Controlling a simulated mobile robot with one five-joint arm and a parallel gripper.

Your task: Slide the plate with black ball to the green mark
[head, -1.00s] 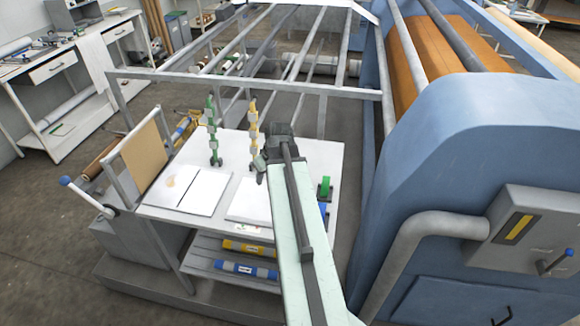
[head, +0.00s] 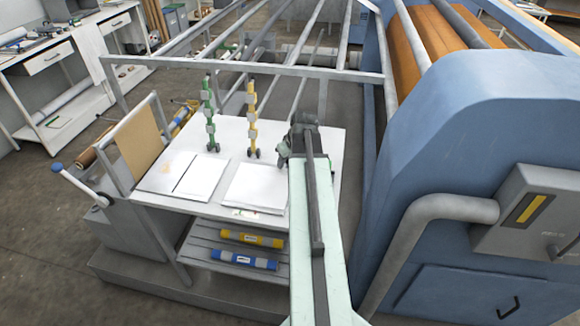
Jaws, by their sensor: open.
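I cannot pick out a plate with a black ball for certain. Two pale flat plates lie on the white table (head: 325,150): a left one with a dark line across it (head: 183,176) and a right one (head: 256,187). A small label with green and red specks (head: 244,213) sits at the table's front edge; I cannot tell whether it is the green mark. My gripper (head: 284,153) is over the table, to the right of the yellow upright piece and behind the right plate. It is dark, small in view and open, with nothing visible in it. My arm hides the table's right part.
A green upright piece (head: 211,115) and a yellow one (head: 252,118) with dark feet rise at the table's back. A metal rail frame (head: 250,68) crosses behind. The blue press (head: 470,140) stands to the right. Yellow (head: 250,238) and blue (head: 242,260) rolls lie on the lower shelf.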

